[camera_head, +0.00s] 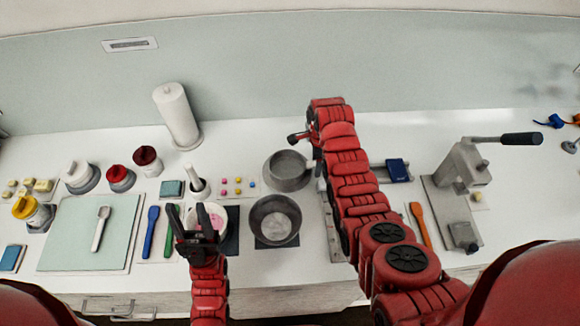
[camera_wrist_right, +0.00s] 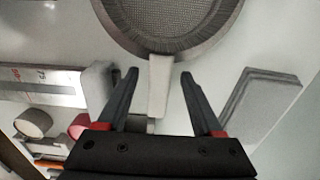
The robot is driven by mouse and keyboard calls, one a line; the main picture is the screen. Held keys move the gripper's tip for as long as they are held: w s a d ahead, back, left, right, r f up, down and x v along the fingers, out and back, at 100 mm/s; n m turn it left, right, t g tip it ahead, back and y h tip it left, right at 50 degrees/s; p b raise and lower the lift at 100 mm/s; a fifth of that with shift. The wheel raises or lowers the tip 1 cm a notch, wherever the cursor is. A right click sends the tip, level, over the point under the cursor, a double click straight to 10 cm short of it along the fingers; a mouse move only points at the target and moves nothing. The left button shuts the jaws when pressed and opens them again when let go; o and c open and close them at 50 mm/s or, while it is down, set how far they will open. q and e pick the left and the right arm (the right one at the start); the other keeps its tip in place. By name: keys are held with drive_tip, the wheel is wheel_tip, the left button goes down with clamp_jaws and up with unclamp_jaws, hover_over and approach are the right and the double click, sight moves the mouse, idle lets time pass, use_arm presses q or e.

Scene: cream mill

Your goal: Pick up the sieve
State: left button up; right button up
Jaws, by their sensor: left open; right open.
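The sieve (camera_head: 287,170) is a round grey pan with a mesh bottom, lying at the back middle of the table. In the right wrist view the sieve's mesh (camera_wrist_right: 170,15) fills the top, and its pale handle (camera_wrist_right: 159,90) points towards my right gripper (camera_wrist_right: 159,74). That gripper is open, with one finger on each side of the handle and a visible gap to both. In the head view my right arm hides most of that gripper and the handle. My left gripper (camera_head: 198,222) is open over a white bowl with pink contents (camera_head: 208,213).
A dark pan (camera_head: 275,220) stands just in front of the sieve. A paper roll (camera_head: 177,115) stands behind to the left. A grey press (camera_head: 460,180) with a black handle is at the right. A grey block (camera_wrist_right: 258,105) lies right of the fingers in the wrist view.

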drive_tip(key=shift+f, duration=0.45)
drive_tip(key=shift+c, duration=0.3)
clamp_jaws()
